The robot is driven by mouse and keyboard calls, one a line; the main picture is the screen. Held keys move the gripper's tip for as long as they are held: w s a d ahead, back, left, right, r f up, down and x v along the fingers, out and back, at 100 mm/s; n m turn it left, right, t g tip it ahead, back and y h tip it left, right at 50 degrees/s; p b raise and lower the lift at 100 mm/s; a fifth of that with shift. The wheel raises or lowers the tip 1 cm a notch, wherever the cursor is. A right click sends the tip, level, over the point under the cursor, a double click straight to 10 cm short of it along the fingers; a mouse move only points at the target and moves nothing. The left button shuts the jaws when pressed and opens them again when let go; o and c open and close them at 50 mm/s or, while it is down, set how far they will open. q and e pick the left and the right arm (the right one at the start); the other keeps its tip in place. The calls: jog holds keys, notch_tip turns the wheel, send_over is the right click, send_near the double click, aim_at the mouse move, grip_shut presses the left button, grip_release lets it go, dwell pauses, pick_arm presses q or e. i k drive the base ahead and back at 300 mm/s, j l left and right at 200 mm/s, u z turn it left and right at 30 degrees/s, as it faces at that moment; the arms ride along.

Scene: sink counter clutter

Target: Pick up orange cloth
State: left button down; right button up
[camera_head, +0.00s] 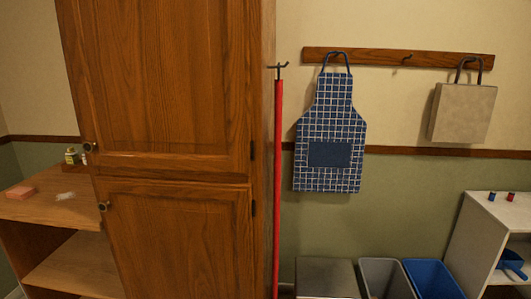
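A small salmon-orange block-like item (20,191) lies on the wooden counter (60,209) at the far left. It is too small to tell whether it is a folded cloth or a sponge. No other orange cloth shows in this view. Neither of my grippers is in view.
A tall wooden cabinet (175,90) with its doors shut stands right of the counter. A red pole (278,180) hangs by its side. A checked apron (330,115) and a beige bag (463,112) hang from a rack (385,58). Bins (385,279) and a white shelf (485,215) stand at right.

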aim_at(20, 194)
jog(key=u, duration=1.65)
jog(key=z, duration=0.35)
jog(key=i+j+z, duration=0.75)
jog(key=j+z, duration=0.2)
